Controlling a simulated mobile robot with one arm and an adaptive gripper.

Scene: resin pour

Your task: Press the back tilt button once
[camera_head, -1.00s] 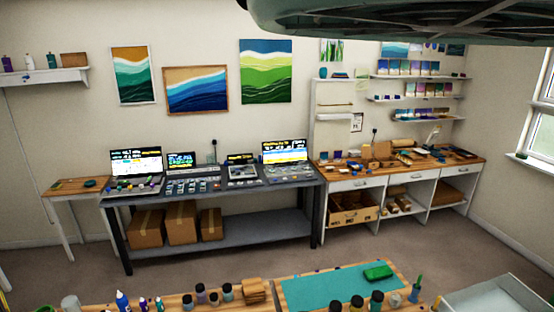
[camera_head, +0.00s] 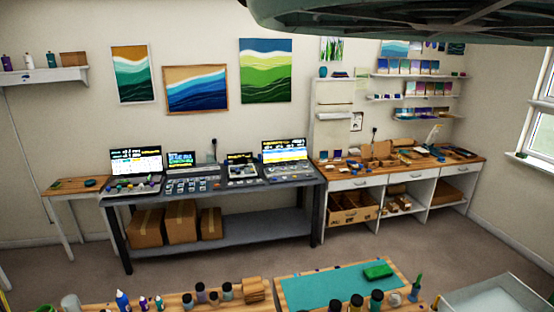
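Several control consoles with raised lit screens stand in a row on a dark grey bench (camera_head: 225,243) against the back wall. The left console (camera_head: 136,172) has a screen and coloured knobs. The second console (camera_head: 186,177) has rows of small buttons. A smaller console (camera_head: 243,172) stands beside it, and the right console (camera_head: 286,163) has a bright yellow and white screen. The buttons are too small to read, so I cannot tell which is the back tilt button. My gripper is not in view.
Cardboard boxes (camera_head: 180,222) sit on the bench's lower shelf. A wooden-topped workbench (camera_head: 400,165) stands to the right. In front, a table with a teal mat (camera_head: 312,291), a green block (camera_head: 378,271) and bottles (camera_head: 122,299) crosses the lower edge. Grey floor lies between.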

